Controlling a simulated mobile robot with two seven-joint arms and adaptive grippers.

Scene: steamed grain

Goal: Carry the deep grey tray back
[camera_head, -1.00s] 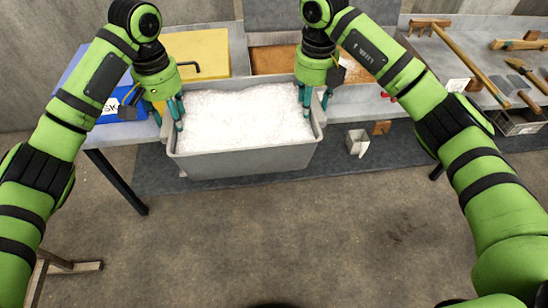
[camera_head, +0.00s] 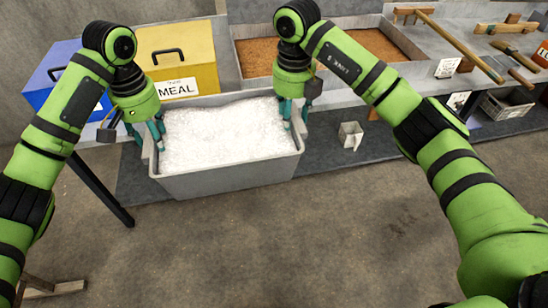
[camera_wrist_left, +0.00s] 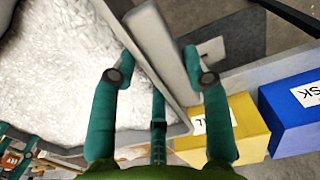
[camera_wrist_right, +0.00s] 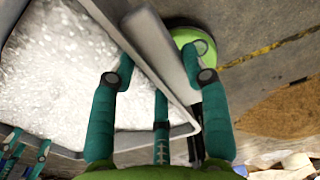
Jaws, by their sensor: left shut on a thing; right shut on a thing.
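The deep grey tray (camera_head: 230,180) is full of white, flaky material and hangs level in front of the bench in the head view. My left gripper (camera_head: 152,136) is shut on its left end wall; the left wrist view shows the fingers on both sides of the wall (camera_wrist_left: 158,45). My right gripper (camera_head: 292,114) is shut on its right end wall, and the right wrist view shows the same grip on that wall (camera_wrist_right: 160,50). The tray's underside is hidden.
A blue box (camera_head: 62,75) and a yellow box (camera_head: 180,50) marked MEAL stand on the bench behind. A shallow bin of brown grain (camera_head: 350,45) is to their right. A small white scoop-like container (camera_head: 350,135) and wooden tools (camera_head: 455,45) are further right. The floor in front (camera_head: 280,250) is clear.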

